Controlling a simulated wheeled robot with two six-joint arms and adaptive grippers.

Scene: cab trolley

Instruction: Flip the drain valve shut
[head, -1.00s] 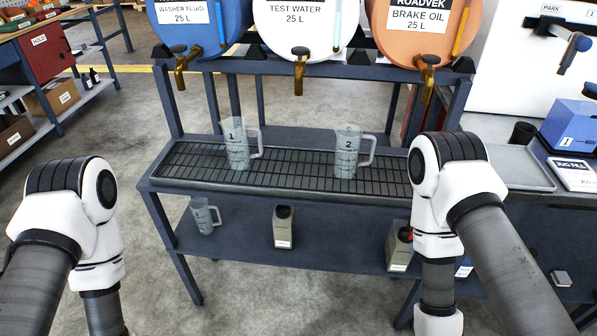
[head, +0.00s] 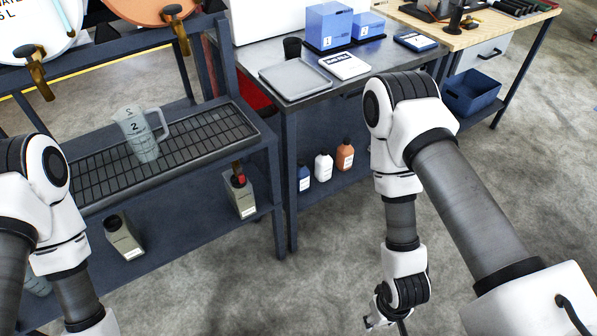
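I cannot make out a drain valve for certain in the head view. Two brass taps show at the upper left: one (head: 37,75) under the white drum and one (head: 178,27) under the orange drum. My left arm comes in at the left edge and runs off the bottom, so its gripper is out of view. My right arm hangs over bare floor right of the bench. Its wrist is at the bottom edge, with part of what seems to be the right gripper (head: 376,308) beside it. Its fingers are not clear, and no contact shows.
A jug marked 2 (head: 140,134) stands on the black drip grate (head: 215,134). Canisters (head: 240,196) (head: 122,238) are on the shelf below. The bench at right holds a grey tray (head: 294,80) and blue boxes (head: 329,26). Several bottles (head: 345,155) stand underneath. Floor at right is open.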

